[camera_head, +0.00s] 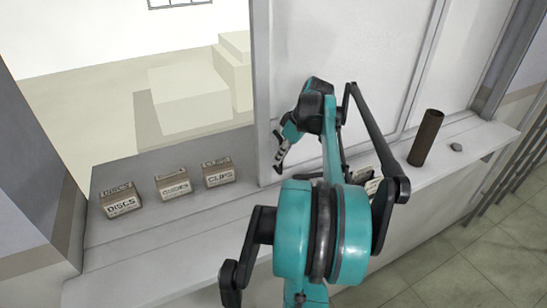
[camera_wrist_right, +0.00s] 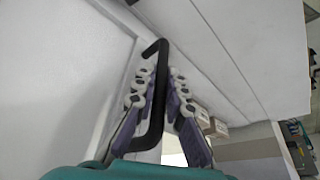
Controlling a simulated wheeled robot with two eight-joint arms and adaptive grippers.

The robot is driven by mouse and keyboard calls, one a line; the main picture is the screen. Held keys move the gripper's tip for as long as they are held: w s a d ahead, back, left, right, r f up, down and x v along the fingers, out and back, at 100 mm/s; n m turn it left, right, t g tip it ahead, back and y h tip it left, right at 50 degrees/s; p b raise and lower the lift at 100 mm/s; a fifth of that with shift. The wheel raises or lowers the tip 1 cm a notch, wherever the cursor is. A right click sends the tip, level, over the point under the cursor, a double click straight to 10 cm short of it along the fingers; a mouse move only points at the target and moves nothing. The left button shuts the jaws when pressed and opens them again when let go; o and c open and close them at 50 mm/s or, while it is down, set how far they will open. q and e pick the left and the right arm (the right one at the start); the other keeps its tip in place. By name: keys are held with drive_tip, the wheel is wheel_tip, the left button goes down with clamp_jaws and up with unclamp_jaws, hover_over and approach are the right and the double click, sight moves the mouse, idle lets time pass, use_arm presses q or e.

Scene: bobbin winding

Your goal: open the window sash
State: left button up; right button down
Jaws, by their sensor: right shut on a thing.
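The window sash (camera_head: 345,50) is a pale panel in a light frame, with its left edge (camera_head: 262,90) beside a wide opening. My right gripper (camera_head: 281,158) is in front of the sash near this edge. In the right wrist view, the gripper (camera_wrist_right: 155,95) is shut on a black bar handle (camera_wrist_right: 158,110), with fingers on both sides of it. The sash surface (camera_wrist_right: 60,60) fills the left of that view. In the head view the handle is hidden by my gripper and arm. My left gripper is not in view.
Labelled boxes stand on the sill: DISCS (camera_head: 122,203), a middle box (camera_head: 173,184) and CLIPS (camera_head: 219,174). A brown cylinder (camera_head: 427,138) and a small grey lump (camera_head: 455,147) are on the right. Another small labelled item (camera_head: 372,186) is partly hidden behind my arm.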

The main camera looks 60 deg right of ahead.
drive_tip(key=c, duration=1.6)
unclamp_jaws()
drive_tip(key=shift+o, duration=0.2)
drive_tip(key=v, duration=1.2)
